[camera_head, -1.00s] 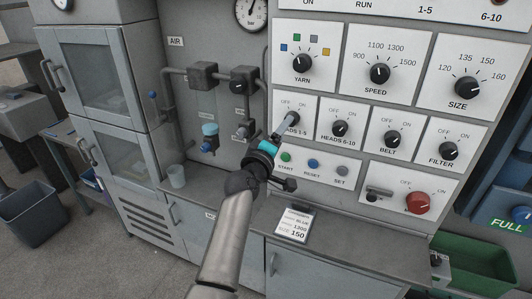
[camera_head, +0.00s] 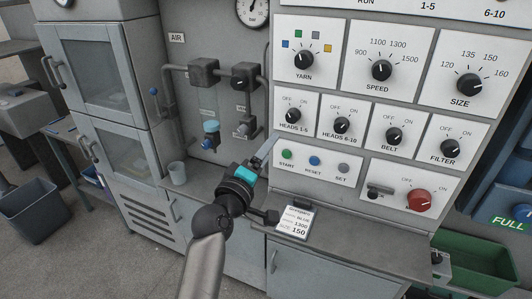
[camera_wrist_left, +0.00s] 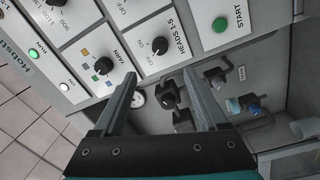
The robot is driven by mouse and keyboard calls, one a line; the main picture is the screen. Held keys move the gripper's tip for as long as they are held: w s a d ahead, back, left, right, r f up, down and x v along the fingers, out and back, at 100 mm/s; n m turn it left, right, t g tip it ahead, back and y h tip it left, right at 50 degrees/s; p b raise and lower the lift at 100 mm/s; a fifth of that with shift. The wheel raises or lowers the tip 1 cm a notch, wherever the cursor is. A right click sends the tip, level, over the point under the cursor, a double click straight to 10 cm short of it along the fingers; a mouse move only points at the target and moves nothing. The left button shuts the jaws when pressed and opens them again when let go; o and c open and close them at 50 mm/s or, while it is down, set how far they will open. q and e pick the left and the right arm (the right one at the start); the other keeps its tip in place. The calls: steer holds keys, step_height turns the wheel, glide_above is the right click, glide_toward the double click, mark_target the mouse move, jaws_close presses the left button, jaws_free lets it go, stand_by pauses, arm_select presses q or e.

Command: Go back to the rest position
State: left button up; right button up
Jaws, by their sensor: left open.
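My left gripper (camera_head: 262,154) is in front of the cone winder's panel, below and left of the HEADS 1-5 knob (camera_head: 293,117) and near the START button (camera_head: 287,154). In the left wrist view, its two fingers (camera_wrist_left: 163,100) stand apart with nothing between them. That view also shows the HEADS 1-5 knob (camera_wrist_left: 159,45), the YARN knob (camera_wrist_left: 103,66) and the green START button (camera_wrist_left: 220,24). The gripper touches no control that I can make out. My right gripper does not show.
A ledge (camera_head: 345,236) runs below the panel, with a job card (camera_head: 293,222) and a cup (camera_head: 177,172) on it. Pipes and valves (camera_head: 205,72) are behind on the left. A green bin (camera_head: 470,258) stands at the lower right.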

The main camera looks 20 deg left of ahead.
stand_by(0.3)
arm_select(q)
steer(key=s+d+f+m+g+b, duration=0.1)
steer(key=d+f+m+g+b, duration=0.1)
steer(key=f, duration=1)
steer(key=s+d+f+m+g+b, duration=0.1)
steer(key=f+g+b, duration=0.15)
steer(key=f, duration=0.85)
steer(key=s+d+f+m+g+b, duration=0.15)
steer(key=s+f, duration=0.25)
steer(key=f, duration=0.4)
steer(key=s+f+m+g+b, duration=0.1)
steer(key=s+f+g, duration=0.15)
steer(key=f, duration=0.45)
steer(key=s+d+f+m+g+b, duration=0.15)
steer(key=s+f, duration=0.25)
steer(key=f, duration=0.4)
steer(key=s+a+f+m+g+b, duration=0.2)
steer(key=s+f+m+g+b, duration=0.25)
steer(key=s+f, duration=1.35)
steer(key=s+a+f+m+g+b, duration=0.1)
steer(key=s+f+m, duration=0.1)
steer(key=s, duration=0.7)
steer(key=s+a+f+m+g+y+b, duration=0.1)
steer(key=s+a+f+m+g, duration=0.1)
steer(key=s+f, duration=0.3)
steer(key=s, duration=0.3)
steer(key=shift+s+f+b, duration=0.2)
steer(key=shift+s+b, duration=0.2)
steer(key=shift+w, duration=0.15)
